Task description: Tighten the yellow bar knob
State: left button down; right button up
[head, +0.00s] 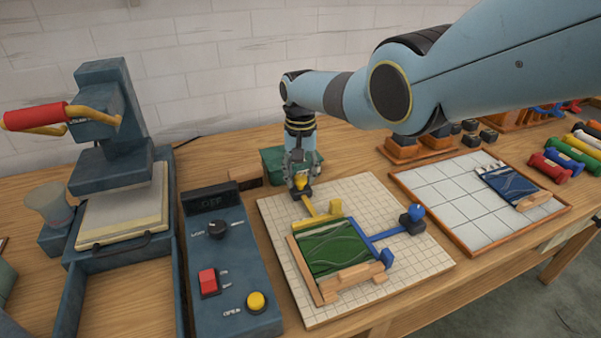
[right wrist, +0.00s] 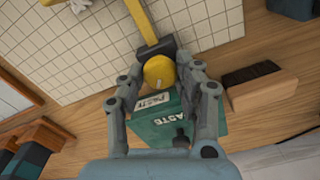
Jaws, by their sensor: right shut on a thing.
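A green panel (head: 336,247) with pale curved lines lies between the bars, beside wooden strips. My left gripper is not in view.
A control box (head: 228,262) with dials and buttons and a press (head: 112,150) with a red handle stand on the left. A tiled tray (head: 437,204) with a blue panel lies to the right.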

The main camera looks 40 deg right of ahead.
aim_at(300, 178)
jog(key=shift+m, duration=2)
jog(key=o, duration=1.2)
jog(key=shift+c, duration=0.2)
notch_tip(300, 178, up, 12)
jog(key=shift+f, duration=0.1)
